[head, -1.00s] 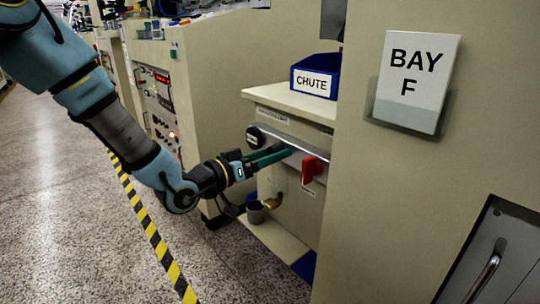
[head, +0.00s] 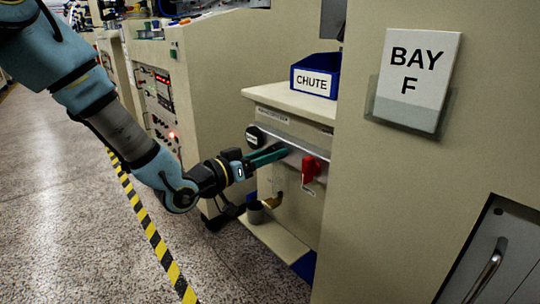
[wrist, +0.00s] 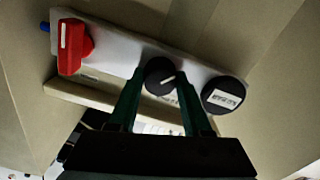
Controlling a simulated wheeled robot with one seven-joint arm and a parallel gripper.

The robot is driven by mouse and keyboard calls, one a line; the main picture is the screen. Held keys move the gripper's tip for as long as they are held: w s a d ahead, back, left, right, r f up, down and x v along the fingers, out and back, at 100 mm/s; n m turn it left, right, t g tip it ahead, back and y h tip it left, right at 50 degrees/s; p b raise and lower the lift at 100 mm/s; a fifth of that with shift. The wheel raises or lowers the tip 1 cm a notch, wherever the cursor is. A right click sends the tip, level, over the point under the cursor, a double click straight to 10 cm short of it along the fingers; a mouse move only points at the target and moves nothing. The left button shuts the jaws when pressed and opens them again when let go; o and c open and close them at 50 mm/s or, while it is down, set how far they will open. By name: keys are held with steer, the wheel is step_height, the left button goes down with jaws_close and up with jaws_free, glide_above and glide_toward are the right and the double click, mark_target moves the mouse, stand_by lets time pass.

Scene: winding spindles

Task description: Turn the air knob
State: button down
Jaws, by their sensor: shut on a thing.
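A black round knob (wrist: 160,76) with a white pointer line sits on a pale strip in the wrist view, its line tilted close to sideways. My gripper (wrist: 160,82) has its two green fingers on either side of this knob and is shut on it. In the head view my gripper (head: 284,149) reaches the machine panel (head: 288,190) from the left, and its fingers hide the knob. No label naming the held knob is legible.
A red knob (head: 311,169) is right of my fingers in the head view. A black round labelled piece (head: 254,137) is to their left. The BAY F cabinet wall (head: 362,190) is close on the right.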

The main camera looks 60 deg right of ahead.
steer(key=shift+m, duration=0.5)
steer(key=shift+c, duration=1.7)
jaws_free()
steer(key=v, duration=1.1)
steer(key=shift+p, duration=0.45)
steer(key=shift+d, duration=0.1)
